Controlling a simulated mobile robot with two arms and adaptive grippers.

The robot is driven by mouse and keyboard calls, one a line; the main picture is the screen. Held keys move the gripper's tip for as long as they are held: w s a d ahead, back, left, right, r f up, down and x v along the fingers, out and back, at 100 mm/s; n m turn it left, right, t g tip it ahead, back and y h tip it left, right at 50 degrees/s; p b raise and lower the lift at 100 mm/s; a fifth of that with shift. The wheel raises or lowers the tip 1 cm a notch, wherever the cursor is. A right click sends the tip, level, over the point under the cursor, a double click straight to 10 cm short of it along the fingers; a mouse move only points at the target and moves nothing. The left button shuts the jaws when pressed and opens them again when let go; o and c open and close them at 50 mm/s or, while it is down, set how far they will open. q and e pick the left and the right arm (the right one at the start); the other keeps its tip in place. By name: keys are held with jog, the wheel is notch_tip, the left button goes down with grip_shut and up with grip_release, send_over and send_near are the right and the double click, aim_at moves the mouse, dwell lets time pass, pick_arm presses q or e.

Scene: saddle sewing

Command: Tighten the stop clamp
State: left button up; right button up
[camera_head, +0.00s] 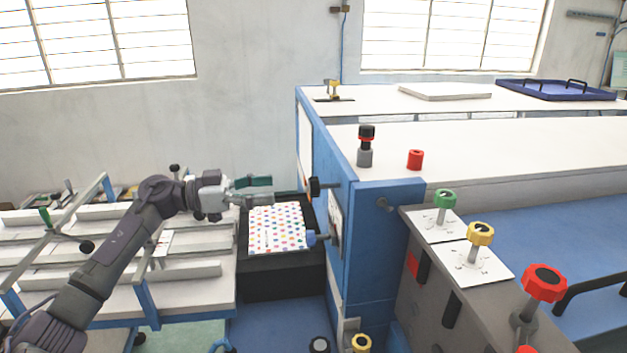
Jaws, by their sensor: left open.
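A black knob (314,187) on a short shaft sticks out of the left face of the blue machine frame (378,235). Below it a blue knob (312,238) sticks out the same way. I cannot tell for sure which fitting is the stop clamp. My left gripper (271,190) points right towards the black knob, with a gap between its fingertips and the knob. Its fingers are apart and nothing is between them; the upper finger looks green. My right gripper is not in view.
Green (445,198), yellow (480,233) and red (545,283) knobs stand on the right bench. A slatted white table (190,270) with clamp bars lies at left.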

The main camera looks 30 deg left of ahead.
aim_at(309, 185)
pick_arm(q)
jog(key=p+x, duration=0.3)
jog(key=x, duration=0.6)
jog(key=shift+w+d+r, duration=0.1)
jog(key=shift+w+d, duration=0.15)
jog(key=shift+w, duration=0.05)
jog(key=shift+w+d, duration=0.25)
jog(key=shift+d, duration=0.05)
jog(key=c, duration=1.2)
jog(key=shift+o, duration=0.2)
